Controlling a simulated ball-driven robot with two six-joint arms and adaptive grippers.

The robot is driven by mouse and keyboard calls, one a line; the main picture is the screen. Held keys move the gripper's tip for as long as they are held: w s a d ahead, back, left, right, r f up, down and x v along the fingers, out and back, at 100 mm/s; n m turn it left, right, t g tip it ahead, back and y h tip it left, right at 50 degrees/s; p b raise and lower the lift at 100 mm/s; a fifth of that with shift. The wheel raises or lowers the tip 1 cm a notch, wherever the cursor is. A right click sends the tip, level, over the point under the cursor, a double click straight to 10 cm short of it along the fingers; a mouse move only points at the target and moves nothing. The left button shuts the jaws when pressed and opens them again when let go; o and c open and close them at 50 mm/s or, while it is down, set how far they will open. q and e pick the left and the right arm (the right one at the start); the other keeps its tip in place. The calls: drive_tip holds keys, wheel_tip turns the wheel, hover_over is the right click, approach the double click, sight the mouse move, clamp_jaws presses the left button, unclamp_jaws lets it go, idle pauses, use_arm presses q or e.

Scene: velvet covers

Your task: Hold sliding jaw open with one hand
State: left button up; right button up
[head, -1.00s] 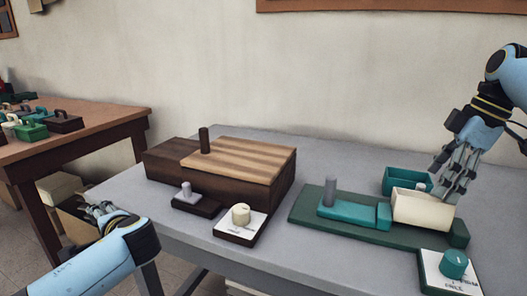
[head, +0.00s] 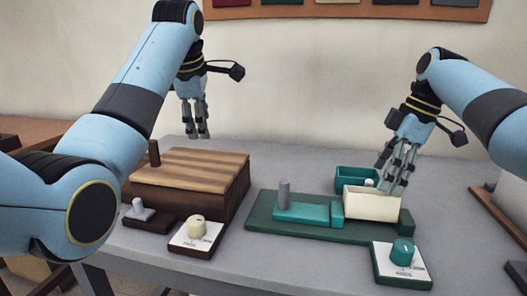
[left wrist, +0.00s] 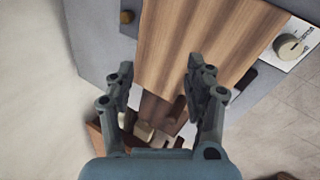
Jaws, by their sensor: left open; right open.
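A teal sliding jaw (head: 305,213) with a grey upright peg (head: 284,193) lies on a long green base (head: 285,232) in the head view. A cream open box (head: 370,205) stands on the base to the right of the jaw. My right gripper (head: 394,172) is open, fingers pointing down at the cream box's back right; contact cannot be told. My left gripper (head: 197,130) is open and empty, above and behind the wooden box with a striped lid (head: 190,170). In the left wrist view the striped lid (left wrist: 180,45) shows between and beyond the left fingers (left wrist: 160,82).
A teal box (head: 350,176) stands behind the cream box. A teal knob (head: 402,252) on a white plate is at front right. A cream knob (head: 197,226) and a small grey-peg block (head: 143,212) sit before the wooden box.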

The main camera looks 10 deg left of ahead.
use_arm(q)
drive_tip(key=s+d+f+n+g+h, duration=0.1)
drive_tip(key=d+f+n+h, duration=0.15)
drive_tip(key=d, duration=0.75)
drive_tip(key=g+h, duration=0.2)
approach(280, 181)
wheel_tip(280, 181, down, 2)
drive_tip(key=shift+n, duration=0.45)
drive_tip(key=x, duration=1)
drive_tip(key=shift+w+d+f, duration=0.25)
drive_tip(key=shift+w+d, duration=0.05)
drive_tip(key=shift+d, duration=0.1)
clamp_jaws()
drive_tip(key=shift+a, duration=0.1)
